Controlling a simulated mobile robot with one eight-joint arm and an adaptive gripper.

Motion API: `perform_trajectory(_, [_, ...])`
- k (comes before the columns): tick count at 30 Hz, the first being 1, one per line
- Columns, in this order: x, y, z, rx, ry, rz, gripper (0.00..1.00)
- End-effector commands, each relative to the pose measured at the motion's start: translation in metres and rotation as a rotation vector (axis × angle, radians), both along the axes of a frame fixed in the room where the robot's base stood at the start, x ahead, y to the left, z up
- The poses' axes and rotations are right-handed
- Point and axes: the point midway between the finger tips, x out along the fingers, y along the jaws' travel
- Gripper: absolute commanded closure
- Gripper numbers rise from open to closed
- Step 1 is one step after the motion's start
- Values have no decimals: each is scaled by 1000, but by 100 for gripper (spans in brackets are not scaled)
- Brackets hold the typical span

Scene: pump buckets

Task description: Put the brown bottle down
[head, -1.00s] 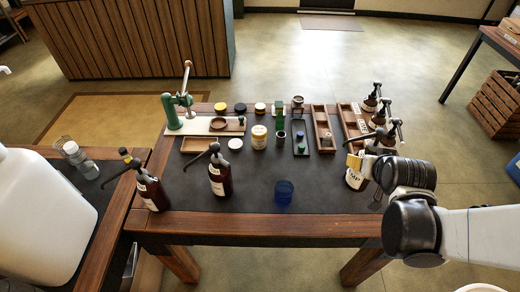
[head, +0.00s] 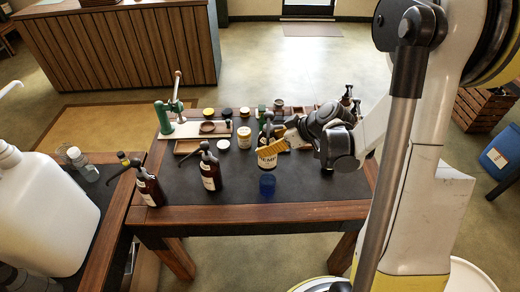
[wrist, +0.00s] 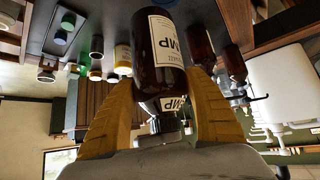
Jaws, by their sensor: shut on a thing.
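My gripper (head: 275,155) has yellow fingers and is shut on a brown pump bottle (head: 267,160) with a cream label. It holds the bottle roughly upright over the middle of the dark table mat, just behind the blue cup (head: 267,184). In the wrist view the bottle (wrist: 158,65) lies between both fingers, with its label letters "MP" showing. Whether its base touches the mat I cannot tell. Two other brown pump bottles, one (head: 210,172) left of centre and one (head: 149,187) at the left edge, stand on the table (head: 240,212).
A green press (head: 170,120) stands at the back left. A cream jar (head: 244,138) and several small lidded jars line the back. More pump bottles (head: 347,98) stand at the back right, partly hidden by my arm. A large white jug (head: 45,205) stands on the left table. Bare mat lies around the cup.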

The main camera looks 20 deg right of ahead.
Motion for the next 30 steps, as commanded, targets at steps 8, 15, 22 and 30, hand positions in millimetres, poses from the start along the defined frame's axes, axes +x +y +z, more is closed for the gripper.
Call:
perform_trajectory(8, [28,9,-10,0,0,93,81])
perform_trajectory(15, [78,35,-45,-2,0,91,81])
perform_trajectory(22, [104,48,-60,-1,0,88,81])
perform_trajectory(30, [107,49,-86,-2,0,86,81])
